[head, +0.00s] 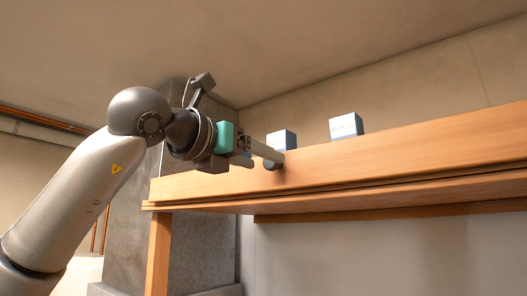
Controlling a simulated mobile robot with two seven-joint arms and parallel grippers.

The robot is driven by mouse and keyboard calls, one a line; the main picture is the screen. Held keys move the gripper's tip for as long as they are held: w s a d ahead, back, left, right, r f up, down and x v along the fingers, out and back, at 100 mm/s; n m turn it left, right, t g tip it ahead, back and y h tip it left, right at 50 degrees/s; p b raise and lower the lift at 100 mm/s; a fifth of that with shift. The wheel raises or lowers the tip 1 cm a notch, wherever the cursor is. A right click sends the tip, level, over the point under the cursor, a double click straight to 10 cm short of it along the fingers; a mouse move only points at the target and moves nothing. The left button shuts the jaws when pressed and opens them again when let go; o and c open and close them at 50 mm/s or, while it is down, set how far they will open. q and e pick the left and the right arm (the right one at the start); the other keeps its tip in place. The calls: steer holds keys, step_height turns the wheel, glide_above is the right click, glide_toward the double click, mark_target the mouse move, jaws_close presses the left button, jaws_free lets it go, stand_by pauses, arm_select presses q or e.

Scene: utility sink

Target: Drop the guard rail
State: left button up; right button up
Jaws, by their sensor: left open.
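The guard rail (400,146) looks like a long, plain wooden board along the front of a raised wooden shelf. It stands upright on the shelf's edge. My left gripper (257,163) is open at the left part of the rail, its fingers reaching to the board's front and top edge. I cannot tell whether they touch the wood or have the board between them. My right gripper is not in view.
Two small blue and white boxes, a left one (281,140) and a right one (346,125), show above the rail, their lower parts hidden. The shelf's lower ledge (370,192) runs below the rail. A grey pillar (200,255) stands behind my left arm.

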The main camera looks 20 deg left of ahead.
arm_select(q)
steer(key=shift+x, duration=0.95)
jaws_close()
stand_by(0.8)
